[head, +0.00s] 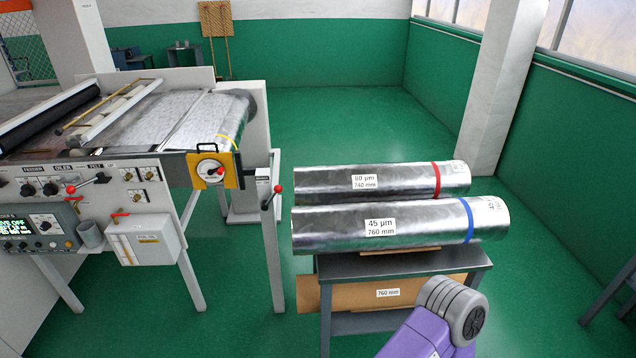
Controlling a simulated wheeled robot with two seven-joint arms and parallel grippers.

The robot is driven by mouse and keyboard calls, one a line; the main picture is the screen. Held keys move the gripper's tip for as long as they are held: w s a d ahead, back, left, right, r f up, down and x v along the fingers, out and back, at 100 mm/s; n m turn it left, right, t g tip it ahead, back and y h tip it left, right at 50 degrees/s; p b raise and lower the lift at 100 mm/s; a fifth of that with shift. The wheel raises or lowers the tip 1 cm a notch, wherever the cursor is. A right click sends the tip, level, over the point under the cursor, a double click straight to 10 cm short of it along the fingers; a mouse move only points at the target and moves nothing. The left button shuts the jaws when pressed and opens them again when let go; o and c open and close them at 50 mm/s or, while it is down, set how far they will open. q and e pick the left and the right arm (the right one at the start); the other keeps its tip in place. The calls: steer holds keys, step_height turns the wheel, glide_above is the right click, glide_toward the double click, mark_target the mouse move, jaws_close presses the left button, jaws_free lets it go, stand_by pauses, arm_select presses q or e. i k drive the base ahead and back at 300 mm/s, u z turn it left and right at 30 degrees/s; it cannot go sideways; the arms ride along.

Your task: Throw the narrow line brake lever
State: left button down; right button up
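Several red-knobbed controls show on the machine at the left. One lever (278,190) sticks up at the right-hand post, its red knob at the upper end. Another lever (85,183) is on the front panel, with its red knob at the left end and a dark grip at the right. A third red knob (219,171) is on a round white dial in a yellow plate. I cannot read which of these is the narrow line brake lever. Neither gripper shows; only a purple and grey part of my arm is at the bottom right.
Two foil rolls, 80 µm (340,184) and 45 µm (335,228), lie on a dark stand (400,268), right of the machine (50,168). A brown board labelled 760 mm (440,292) is under them. A grey box (145,240) juts from the panel. Green floor (330,125) is clear behind.

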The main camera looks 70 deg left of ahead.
mark_target(277, 188)
steer(key=i, duration=1.35)
steer(key=u, duration=3.65)
